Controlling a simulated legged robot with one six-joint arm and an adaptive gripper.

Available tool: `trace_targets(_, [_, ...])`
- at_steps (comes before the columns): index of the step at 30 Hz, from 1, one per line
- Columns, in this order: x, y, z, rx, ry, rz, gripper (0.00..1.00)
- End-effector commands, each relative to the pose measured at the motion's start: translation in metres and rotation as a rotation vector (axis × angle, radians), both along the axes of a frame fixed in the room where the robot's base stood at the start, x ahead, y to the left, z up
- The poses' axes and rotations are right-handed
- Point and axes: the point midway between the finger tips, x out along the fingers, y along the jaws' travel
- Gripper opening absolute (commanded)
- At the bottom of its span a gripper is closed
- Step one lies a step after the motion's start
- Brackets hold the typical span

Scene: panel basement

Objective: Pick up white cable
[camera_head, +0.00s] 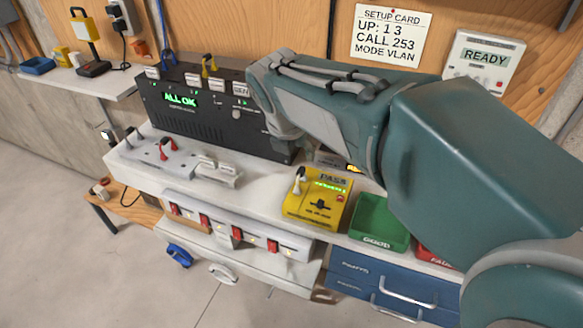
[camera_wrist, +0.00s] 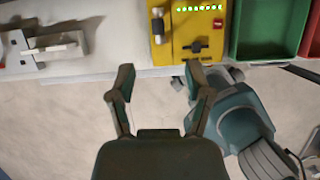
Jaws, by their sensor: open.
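A looped white cable (camera_head: 222,273) hangs or lies low at the front of the bench, below the row of red switches, in the head view. A blue cable loop (camera_head: 179,256) is just left of it. I cannot make out the white cable in the wrist view. My gripper (camera_wrist: 160,82) is open and empty in the wrist view, its two fingers apart over pale floor, just short of the bench edge. In the head view my arm hides the gripper.
The yellow tester (camera_head: 318,203) reading PASS stands on the bench, with a green tray (camera_head: 378,222) and a red tray (camera_head: 436,257) to its right. A black ALL OK box (camera_head: 215,125) stands behind. Blue drawers (camera_head: 375,282) are below. Floor at lower left is clear.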

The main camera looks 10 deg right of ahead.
Motion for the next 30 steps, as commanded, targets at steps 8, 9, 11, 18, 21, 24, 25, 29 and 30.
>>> trace_targets(8, [0.011, -0.004, -0.027, -0.024, 0.017, 0.044, 0.65])
trace_targets(9, [0.013, -0.006, -0.033, -0.023, 0.018, 0.043, 0.65])
trace_targets(11, [0.016, -0.009, -0.041, -0.022, 0.017, 0.043, 0.65])
trace_targets(18, [0.022, -0.017, -0.06, -0.018, 0.015, 0.041, 0.65])
trace_targets(21, [0.027, -0.021, -0.075, -0.018, 0.018, 0.041, 0.65])
trace_targets(24, [0.032, -0.024, -0.089, -0.02, 0.015, 0.04, 0.65])
trace_targets(25, [0.033, -0.025, -0.092, -0.02, 0.015, 0.04, 0.65])
trace_targets(29, [0.036, -0.026, -0.1, -0.019, 0.012, 0.042, 0.65])
trace_targets(30, [0.036, -0.026, -0.1, -0.019, 0.012, 0.042, 0.65])
